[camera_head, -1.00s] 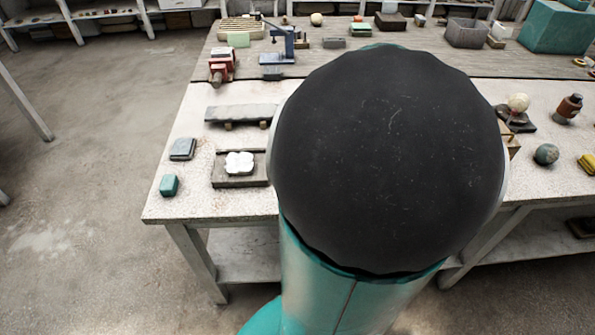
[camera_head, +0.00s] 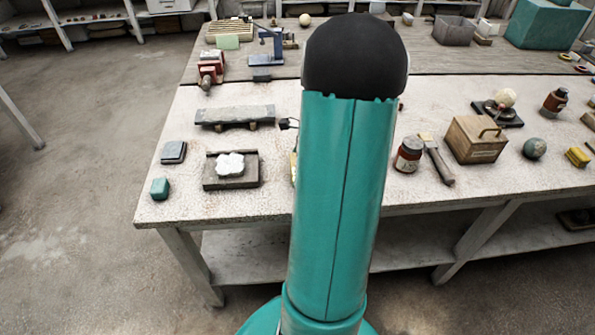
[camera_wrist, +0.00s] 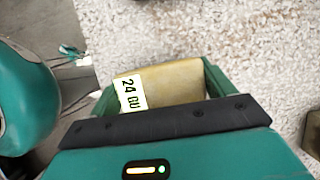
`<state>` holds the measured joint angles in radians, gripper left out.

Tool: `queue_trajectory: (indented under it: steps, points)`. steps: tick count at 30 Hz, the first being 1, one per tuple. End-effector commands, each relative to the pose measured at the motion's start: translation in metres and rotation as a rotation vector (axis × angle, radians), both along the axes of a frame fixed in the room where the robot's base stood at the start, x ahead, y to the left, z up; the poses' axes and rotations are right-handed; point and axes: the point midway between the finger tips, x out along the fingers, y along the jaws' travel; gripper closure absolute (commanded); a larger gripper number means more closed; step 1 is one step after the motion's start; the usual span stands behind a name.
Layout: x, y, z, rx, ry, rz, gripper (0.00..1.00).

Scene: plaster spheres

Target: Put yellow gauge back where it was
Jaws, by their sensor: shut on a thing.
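The yellow gauge (camera_wrist: 175,82) is a dull yellow block with a white label reading "24 GU". In the wrist view it sits between the two green fingers of my gripper (camera_wrist: 158,84), which is shut on it. Speckled table top shows beyond it; I cannot tell whether the gauge touches the table. In the head view my arm hides most of the gripper. A thin yellow sliver (camera_head: 294,167) shows at the arm's left edge and may be the gauge.

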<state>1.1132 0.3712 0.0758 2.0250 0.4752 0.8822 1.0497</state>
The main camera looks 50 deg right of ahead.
Motion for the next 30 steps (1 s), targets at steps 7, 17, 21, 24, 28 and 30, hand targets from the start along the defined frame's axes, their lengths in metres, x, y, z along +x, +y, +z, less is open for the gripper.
queue_trajectory:
  steps: [7, 17, 21, 24, 28, 30]
  points:
    - [0.0, 0.001, -0.021, 0.001, 0.001, 0.0, 0.37]
    - [-0.001, 0.001, -0.024, 0.001, 0.0, 0.0, 0.09]
    - [-0.001, 0.001, -0.024, 0.001, 0.001, 0.0, 0.0]
    - [-0.001, 0.001, -0.024, 0.001, 0.001, 0.0, 0.0]
    - [-0.001, 0.0, -0.019, 0.0, 0.0, 0.0, 0.0]
    - [-0.003, -0.002, -0.012, -0.001, 0.0, 0.0, 0.0]
